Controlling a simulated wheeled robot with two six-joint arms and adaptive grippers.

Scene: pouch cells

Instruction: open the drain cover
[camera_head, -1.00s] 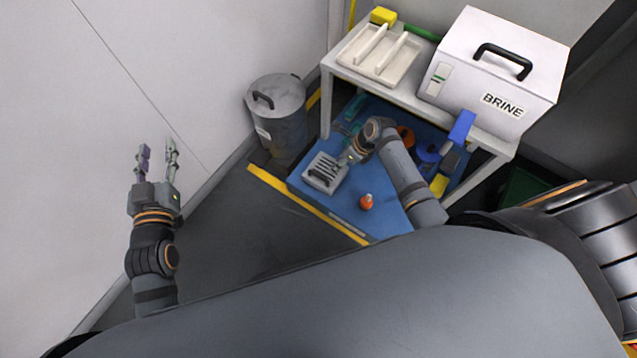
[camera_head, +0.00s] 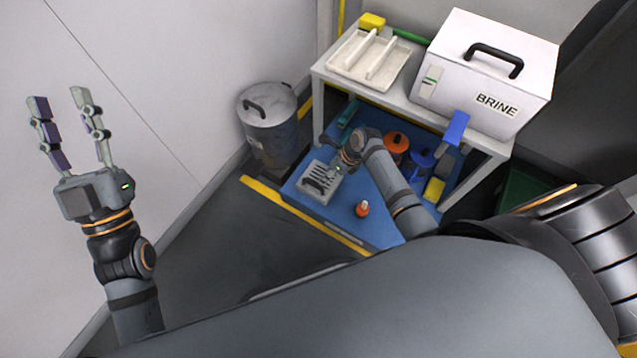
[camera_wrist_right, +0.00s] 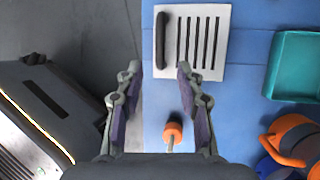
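The drain cover (camera_head: 326,186) is a light grey slotted plate with a black bar handle (camera_head: 312,186), lying on the blue floor area in the head view. In the right wrist view the slotted plate (camera_wrist_right: 200,42) is ahead, with its handle (camera_wrist_right: 162,40) upright along its left side. My right gripper (camera_wrist_right: 158,72) is open and empty; its fingers point toward the cover's handle end, and I cannot tell the height between. In the head view my right gripper (camera_head: 343,163) is small, at the cover's far right edge. My left gripper (camera_head: 56,97) is open and empty before the white wall, far from the cover.
A small orange-topped item (camera_head: 362,209) stands near the cover. A grey lidded bin (camera_head: 268,125) is to the left. A white table (camera_head: 400,98) bears a tray and a BRINE box (camera_head: 480,75); beneath it are orange, blue and yellow items and a teal tray (camera_wrist_right: 295,65).

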